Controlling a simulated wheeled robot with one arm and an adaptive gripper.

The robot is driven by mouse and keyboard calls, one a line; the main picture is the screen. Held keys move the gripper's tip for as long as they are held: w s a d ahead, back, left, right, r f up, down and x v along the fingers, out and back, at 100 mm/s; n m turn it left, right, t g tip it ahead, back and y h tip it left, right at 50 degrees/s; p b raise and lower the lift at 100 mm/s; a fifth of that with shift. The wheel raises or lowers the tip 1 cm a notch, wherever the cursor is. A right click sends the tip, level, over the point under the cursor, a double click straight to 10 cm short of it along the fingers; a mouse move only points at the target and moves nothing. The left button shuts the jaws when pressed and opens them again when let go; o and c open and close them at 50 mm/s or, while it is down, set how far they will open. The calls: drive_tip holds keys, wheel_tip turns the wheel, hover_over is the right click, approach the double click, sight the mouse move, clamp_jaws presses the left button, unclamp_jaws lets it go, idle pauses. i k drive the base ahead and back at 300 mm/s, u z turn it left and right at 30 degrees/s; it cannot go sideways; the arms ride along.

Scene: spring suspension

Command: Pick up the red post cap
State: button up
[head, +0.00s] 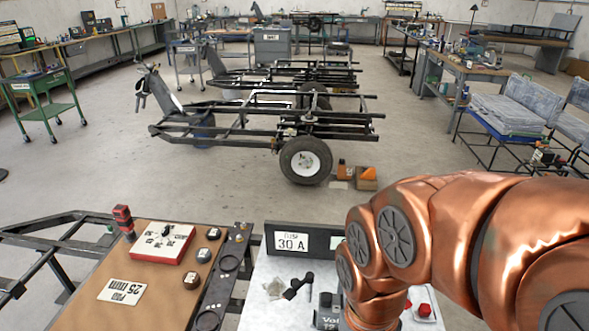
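A small red cap-like piece (425,310) sits on a pale block at the bottom right of the bench, just below my copper arm. Another bit of red shows beside it, partly hidden by the arm. A red and dark upright piece (123,218) stands at the far left corner of the brown board. I cannot tell for sure which red piece is the post cap. My arm reaches in from the right and bends down past the bottom edge. My gripper is out of view.
The brown board (150,268) holds a red-edged white box (163,243), several small dark blocks and a label. A dark "30 A" panel (318,239) stands at the back of the white bench top (262,290). A grey block (328,312) and black part (298,286) lie before it.

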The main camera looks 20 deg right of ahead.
sight(425, 310)
drive_tip(key=z, duration=0.65)
drive_tip(key=k, duration=0.45)
drive_tip(key=z, duration=0.65)
drive_tip(key=i, duration=0.5)
drive_tip(key=u, duration=0.05)
